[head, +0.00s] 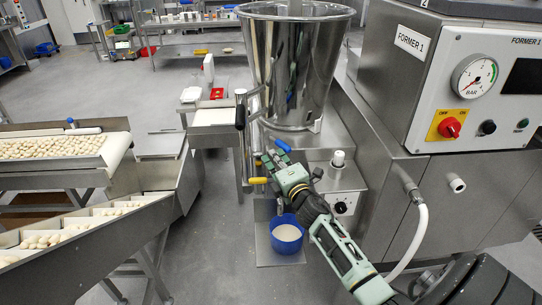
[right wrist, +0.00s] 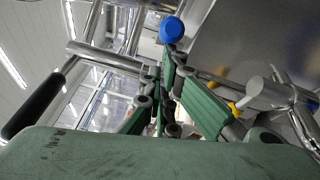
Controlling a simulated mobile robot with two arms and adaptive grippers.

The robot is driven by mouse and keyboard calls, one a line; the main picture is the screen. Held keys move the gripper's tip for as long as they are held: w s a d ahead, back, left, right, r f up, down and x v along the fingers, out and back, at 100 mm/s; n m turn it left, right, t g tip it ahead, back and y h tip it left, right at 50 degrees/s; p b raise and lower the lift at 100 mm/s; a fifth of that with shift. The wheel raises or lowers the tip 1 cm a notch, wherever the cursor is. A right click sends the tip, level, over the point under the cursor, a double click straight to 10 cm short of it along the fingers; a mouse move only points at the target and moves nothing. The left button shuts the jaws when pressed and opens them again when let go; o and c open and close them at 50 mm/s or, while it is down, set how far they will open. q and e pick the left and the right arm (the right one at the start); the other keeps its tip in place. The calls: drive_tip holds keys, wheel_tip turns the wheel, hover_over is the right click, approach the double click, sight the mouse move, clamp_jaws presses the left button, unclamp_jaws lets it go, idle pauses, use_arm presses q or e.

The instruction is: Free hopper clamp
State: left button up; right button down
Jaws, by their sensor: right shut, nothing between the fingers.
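The steel hopper (head: 290,70) stands on the machine at the centre of the head view. At its left side is a steel bar with an upright black handle (head: 240,117); the handle also shows in the right wrist view (right wrist: 35,105). A blue knob (head: 283,145) and a yellow-tipped lever (head: 257,180) lie close to my right gripper (head: 268,158), below the hopper. The blue knob shows beyond the fingers in the wrist view (right wrist: 172,30). My right gripper is shut and empty. I cannot tell which of these parts is the clamp. My left gripper is out of view.
A blue bowl (head: 287,238) of pale contents stands on a plate below my right gripper. The Former 1 control panel (head: 480,90) is on the right, with a white hose (head: 415,240) below it. Pasta conveyors (head: 125,150) run on the left. Floor shows between.

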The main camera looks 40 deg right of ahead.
drive_tip(key=shift+s+d+n+y, duration=0.25)
drive_tip(key=shift+d+n+y, duration=0.35)
drive_tip(key=shift+d+y, duration=0.3)
drive_tip(key=shift+s+d+n+y, duration=0.2)
drive_tip(key=shift+d+n+y, duration=0.45)
drive_tip(key=shift+y, duration=0.35)
drive_tip(key=shift+d, duration=0.1)
drive_tip(key=shift+f+b, duration=0.1)
drive_tip(key=shift+b, duration=0.2)
